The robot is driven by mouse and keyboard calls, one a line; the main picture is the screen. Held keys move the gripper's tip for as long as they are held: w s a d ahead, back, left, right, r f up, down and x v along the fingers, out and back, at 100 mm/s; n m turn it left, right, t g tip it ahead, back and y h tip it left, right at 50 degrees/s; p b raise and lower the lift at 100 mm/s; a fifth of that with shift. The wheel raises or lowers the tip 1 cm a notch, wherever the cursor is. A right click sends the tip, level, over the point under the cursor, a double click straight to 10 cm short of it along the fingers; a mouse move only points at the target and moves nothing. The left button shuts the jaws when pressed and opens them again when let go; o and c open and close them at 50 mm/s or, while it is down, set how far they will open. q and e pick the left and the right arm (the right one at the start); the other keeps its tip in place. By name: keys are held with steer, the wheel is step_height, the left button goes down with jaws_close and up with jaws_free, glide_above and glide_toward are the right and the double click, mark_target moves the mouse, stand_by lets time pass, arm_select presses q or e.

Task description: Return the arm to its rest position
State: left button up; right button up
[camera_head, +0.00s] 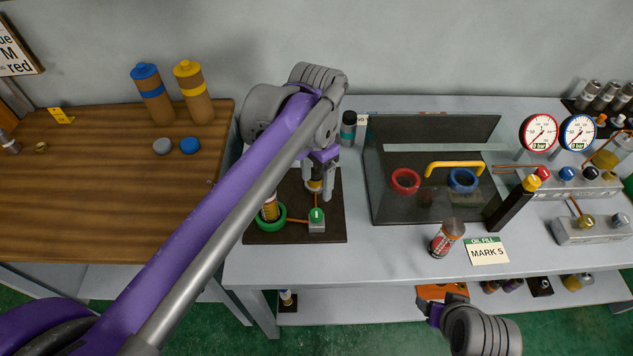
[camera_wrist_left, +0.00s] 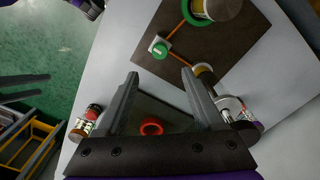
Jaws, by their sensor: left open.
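My left arm crosses the head view from the lower left. Its gripper (camera_head: 325,183) is open over the back right part of a dark board (camera_head: 330,235) on the grey bench. In the left wrist view its two fingers (camera_wrist_left: 160,78) are spread with nothing held between them. The board carries a green ring (camera_head: 281,222) around an amber cylinder (camera_head: 269,208) and a small block with a green button (camera_head: 316,215). Another cylinder stands partly hidden by the left fingers. My right gripper (camera_head: 432,308) is at the bench's front edge; its jaws cannot be made out.
A dark glass-sided tank (camera_head: 385,150) with a red ring (camera_head: 405,181), a blue ring (camera_head: 462,180) and a yellow handle stands right of the board. A wooden table (camera_head: 80,200) is left.

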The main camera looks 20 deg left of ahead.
stand_by(0.3)
arm_select(q)
steer(key=s+a+f+n+t, duration=0.1)
steer(key=s+a+f+n, duration=0.1)
steer(key=s+f, duration=0.2)
steer(key=s+a+f+n+t, duration=0.2)
steer(key=s+f, duration=0.2)
steer(key=s, duration=0.2)
steer(key=s+a+f+n+t, duration=0.2)
steer(key=s+f+n, duration=0.1)
steer(key=s+f, duration=0.1)
steer(key=shift+s+a+f, duration=0.15)
steer(key=shift+s+a, duration=0.05)
steer(key=shift+s, duration=0.35)
